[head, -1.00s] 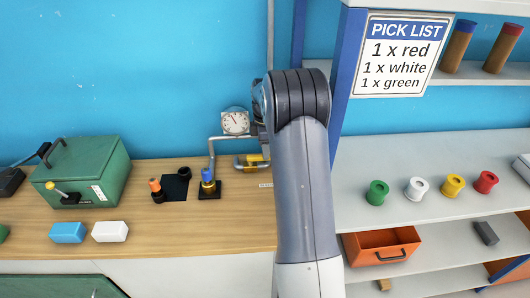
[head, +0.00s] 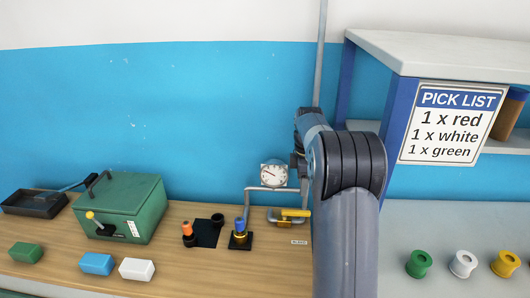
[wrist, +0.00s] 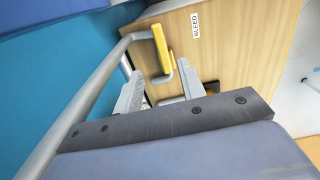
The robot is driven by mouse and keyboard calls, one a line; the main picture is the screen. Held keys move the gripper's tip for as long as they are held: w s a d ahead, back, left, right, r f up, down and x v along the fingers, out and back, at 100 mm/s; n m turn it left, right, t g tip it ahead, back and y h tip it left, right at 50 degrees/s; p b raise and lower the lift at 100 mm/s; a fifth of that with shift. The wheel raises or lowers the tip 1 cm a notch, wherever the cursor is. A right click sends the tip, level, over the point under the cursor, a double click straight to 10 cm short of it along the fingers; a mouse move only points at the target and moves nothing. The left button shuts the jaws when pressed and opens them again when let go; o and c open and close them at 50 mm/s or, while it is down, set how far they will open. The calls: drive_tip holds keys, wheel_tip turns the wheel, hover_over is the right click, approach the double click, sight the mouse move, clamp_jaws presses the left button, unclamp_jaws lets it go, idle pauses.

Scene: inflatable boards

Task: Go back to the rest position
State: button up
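My arm stands in the middle of the head view, and its elbow hides my gripper there. In the wrist view my gripper (wrist: 160,70) is open, its two grey fingers apart with nothing held between them. Beyond the fingertips is the yellow valve handle (wrist: 162,48) on a grey pipe. The handle also shows in the head view (head: 295,212), just left of my arm. I cannot tell whether a finger touches the handle or pipe. A white label reading BLEED (wrist: 195,25) lies on the wooden top beside the handle.
A dial gauge (head: 273,174) stands on the pipe (head: 247,200) near my arm. A green box (head: 120,207), small blocks and coloured pegs occupy the bench (head: 190,275). At right, a shelf unit (head: 455,222) with a blue post and pick list holds coloured spools.

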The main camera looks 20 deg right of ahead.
sight(300, 211)
wheel_tip(300, 211, down, 10)
drive_tip(key=shift+f+p, duration=0.2)
drive_tip(key=shift+p, duration=0.35)
drive_tip(key=shift+s, duration=0.1)
drive_tip(key=shift+r, duration=0.3)
wheel_tip(300, 211, up, 10)
drive_tip(key=b, duration=0.1)
wheel_tip(300, 211, down, 11)
drive_tip(key=shift+r+p, duration=0.15)
drive_tip(key=shift+p, duration=0.4)
drive_tip(key=shift+s+a+m, duration=0.15)
drive_tip(key=shift+s+m, duration=0.05)
drive_tip(key=shift+m, duration=0.4)
drive_tip(key=shift+s+a+m, duration=0.1)
drive_tip(key=shift+s+m, duration=0.1)
drive_tip(key=shift+m, duration=0.4)
drive_tip(key=shift+r, duration=0.1)
